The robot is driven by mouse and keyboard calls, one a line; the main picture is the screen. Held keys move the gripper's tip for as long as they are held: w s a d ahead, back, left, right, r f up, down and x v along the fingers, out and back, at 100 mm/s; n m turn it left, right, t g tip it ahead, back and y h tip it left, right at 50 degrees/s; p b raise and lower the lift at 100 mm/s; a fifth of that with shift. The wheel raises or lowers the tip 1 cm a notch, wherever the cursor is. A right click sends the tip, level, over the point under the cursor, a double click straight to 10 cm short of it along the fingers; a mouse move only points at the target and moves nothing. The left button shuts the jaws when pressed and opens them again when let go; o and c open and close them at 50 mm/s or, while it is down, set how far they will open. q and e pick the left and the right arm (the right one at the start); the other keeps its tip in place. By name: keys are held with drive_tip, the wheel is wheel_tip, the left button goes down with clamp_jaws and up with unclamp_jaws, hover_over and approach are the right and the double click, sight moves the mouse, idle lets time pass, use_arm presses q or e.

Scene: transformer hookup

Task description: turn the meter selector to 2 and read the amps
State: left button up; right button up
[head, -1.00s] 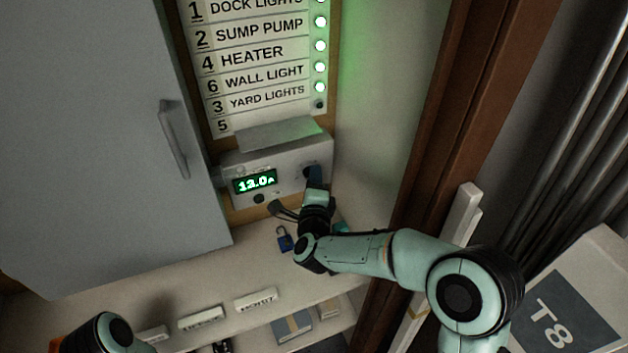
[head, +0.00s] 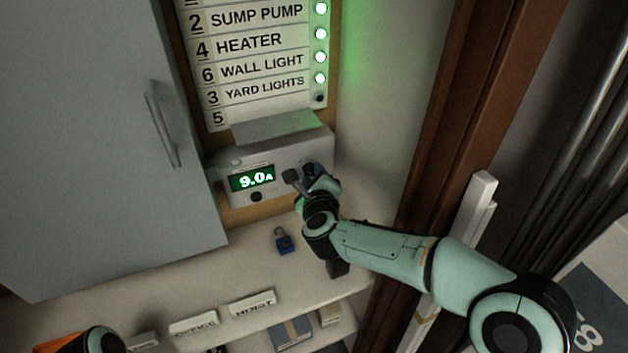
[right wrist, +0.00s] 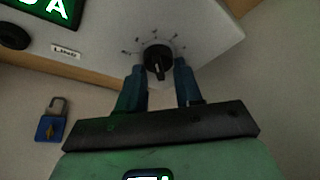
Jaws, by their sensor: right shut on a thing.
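The meter (head: 232,192) is a pale box on the wall above the counter. Its green display (head: 252,178) reads 9.0A. In the right wrist view the selector (right wrist: 158,61) is a round black knob with small marks around it, too small to read. I cannot tell which number it points to. My right gripper (right wrist: 160,76) is shut on the selector, one finger on each side. In the head view my right gripper (head: 304,178) is at the meter's right end and largely hides the knob. My left gripper is not in view.
A label panel (head: 262,65) with green lights hangs above the meter. A grey cabinet door (head: 90,150) stands at the left. A blue padlock (head: 284,242) lies on the counter (head: 240,262) below. A brown wooden post (head: 440,130) rises at the right.

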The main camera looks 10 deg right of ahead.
drive_tip(key=shift+m+y, duration=0.3)
drive_tip(key=shift+m, duration=0.2)
drive_tip(key=o, duration=1)
drive_tip(key=shift+o, duration=0.2)
drive_tip(key=d+v, duration=0.1)
drive_tip(key=v, duration=1.2)
drive_tip(key=shift+a+r, duration=0.3)
drive_tip(key=shift+a, duration=0.25)
drive_tip(key=shift+s, duration=0.2)
